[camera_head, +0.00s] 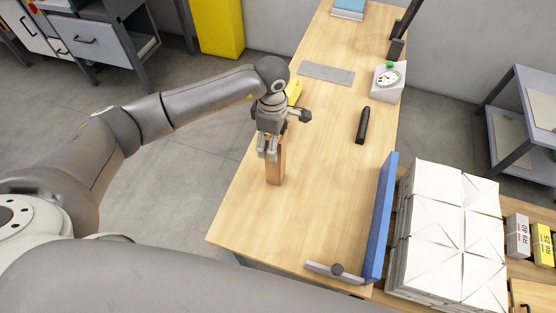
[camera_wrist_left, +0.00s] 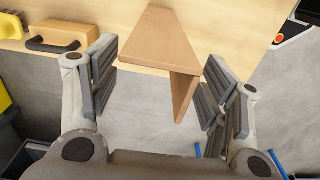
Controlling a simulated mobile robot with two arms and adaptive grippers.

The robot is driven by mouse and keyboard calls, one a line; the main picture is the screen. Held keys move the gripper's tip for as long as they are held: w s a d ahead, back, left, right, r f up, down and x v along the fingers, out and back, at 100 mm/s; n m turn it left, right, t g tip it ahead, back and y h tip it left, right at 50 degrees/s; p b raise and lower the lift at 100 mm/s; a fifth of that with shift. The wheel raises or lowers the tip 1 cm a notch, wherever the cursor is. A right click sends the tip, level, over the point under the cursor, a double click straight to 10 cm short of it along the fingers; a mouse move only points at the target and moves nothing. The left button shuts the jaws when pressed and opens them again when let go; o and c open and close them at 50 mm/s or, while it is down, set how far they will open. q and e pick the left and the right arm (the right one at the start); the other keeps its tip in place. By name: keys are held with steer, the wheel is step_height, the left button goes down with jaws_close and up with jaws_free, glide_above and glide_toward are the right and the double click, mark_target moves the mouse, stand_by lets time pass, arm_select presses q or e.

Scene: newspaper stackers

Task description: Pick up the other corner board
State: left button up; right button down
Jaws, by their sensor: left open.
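A brown, L-shaped corner board (camera_head: 275,165) is at the left edge of the wooden table (camera_head: 320,190). In the left wrist view the corner board (camera_wrist_left: 150,42) lies between my fingers, one flange on the tabletop and the other hanging down over the edge. My left gripper (camera_head: 268,150) is open at the board and hides part of it in the head view. In the left wrist view my left gripper (camera_wrist_left: 160,68) has a finger on each side of the board, with gaps showing. Only one corner board can be made out. My right gripper is not in view.
A long blue bar (camera_head: 381,215) runs along the table's right side, beside wrapped white stacks (camera_head: 440,230). A black tool (camera_head: 362,125), a dial scale (camera_head: 388,82) and a grey plate (camera_head: 326,73) lie farther back. A wooden block with a black handle (camera_wrist_left: 62,38) stands near the gripper. The table's middle is clear.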

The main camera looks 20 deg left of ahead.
arm_select(q)
steer(key=f, duration=0.2)
steer(key=f+p, duration=0.1)
steer(key=f, duration=0.1)
steer(key=shift+w+d+f, duration=0.1)
steer(key=shift+w+d, duration=0.15)
steer(key=shift+c, duration=0.2)
steer(key=c, duration=1.3)
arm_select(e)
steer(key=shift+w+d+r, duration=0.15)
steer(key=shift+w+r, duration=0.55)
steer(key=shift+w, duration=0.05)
